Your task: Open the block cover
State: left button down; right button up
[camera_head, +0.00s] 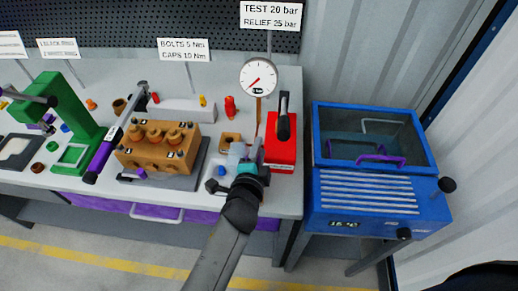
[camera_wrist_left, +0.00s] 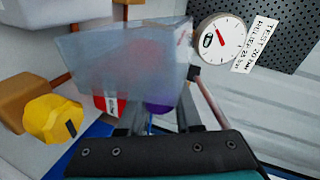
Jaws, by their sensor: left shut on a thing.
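My left gripper (camera_head: 252,168) is at the right part of the bench, just left of the red test unit. In the left wrist view its fingers (camera_wrist_left: 158,122) are shut on a small purple piece (camera_wrist_left: 158,107). A clear grey-blue panel (camera_wrist_left: 120,55), which looks like the block cover, stands tilted just beyond the fingers. A greyish see-through shape (camera_head: 237,154) also shows beside the gripper in the head view. The purple piece seems to belong to the panel, but the join is hidden. The brass block (camera_head: 155,158) with several caps sits to the left. My right gripper is out of view.
The red unit (camera_head: 284,152) with a black lever and the pressure gauge (camera_head: 258,77) stand close to my left gripper. A blue bath (camera_head: 375,190) with a clear lid is at right. A green press (camera_head: 65,110) is at far left. A yellow part (camera_wrist_left: 52,117) lies near the gripper.

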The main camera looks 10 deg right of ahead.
pick_arm(q)
jog(key=c, duration=0.6)
grip_release()
jog(key=shift+f, duration=0.1)
jog(key=shift+a, duration=0.1)
